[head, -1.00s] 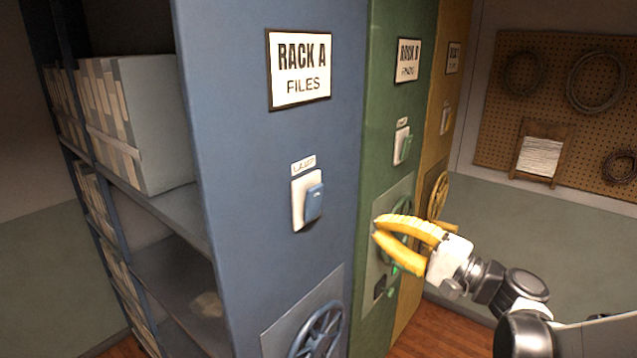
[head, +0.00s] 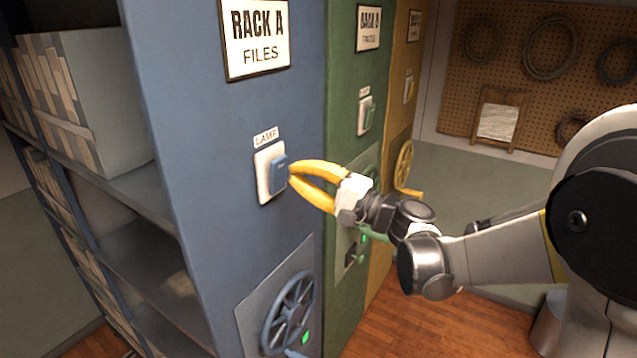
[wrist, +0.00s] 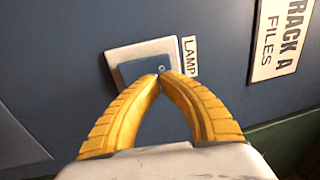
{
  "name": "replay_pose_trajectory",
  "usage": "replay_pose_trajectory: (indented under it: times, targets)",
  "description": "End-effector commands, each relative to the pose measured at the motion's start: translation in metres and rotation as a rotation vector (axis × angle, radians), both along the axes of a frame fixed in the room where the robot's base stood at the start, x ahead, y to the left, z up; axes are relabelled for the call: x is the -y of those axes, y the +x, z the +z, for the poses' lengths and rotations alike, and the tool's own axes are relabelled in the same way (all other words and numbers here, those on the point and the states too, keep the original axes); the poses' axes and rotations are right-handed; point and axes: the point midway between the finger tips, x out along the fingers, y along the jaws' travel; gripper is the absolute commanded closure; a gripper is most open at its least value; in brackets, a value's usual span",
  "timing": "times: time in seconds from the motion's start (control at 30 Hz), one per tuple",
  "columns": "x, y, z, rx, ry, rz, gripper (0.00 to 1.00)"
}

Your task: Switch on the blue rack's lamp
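The blue rack (head: 215,130) is marked "RACK A FILES". On its end panel is the lamp switch, a white plate (head: 264,187) with a blue rocker (head: 279,172) under a "LAMP" label (head: 265,138). My gripper (head: 290,172) has yellow fingers that meet at the tips, with nothing between them. The tips are at the right edge of the rocker in the head view. In the wrist view the fingertips (wrist: 161,76) overlap the lower edge of the blue rocker (wrist: 143,68). I cannot tell whether they touch it.
Below the switch is a blue handwheel (head: 290,312) with a small green mark. A green rack (head: 345,100) and a yellow rack (head: 398,110) stand beyond, each with a similar switch. A pegboard (head: 550,75) hangs on the back wall. Wooden floor (head: 440,325) is open at right.

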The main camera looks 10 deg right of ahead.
Motion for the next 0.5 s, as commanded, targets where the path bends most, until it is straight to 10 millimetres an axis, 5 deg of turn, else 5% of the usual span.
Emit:
replay_pose_trajectory:
  times: [0.5]
  targets:
    - [-0.017,0.013,0.003,0.000,0.000,0.000,1.00]
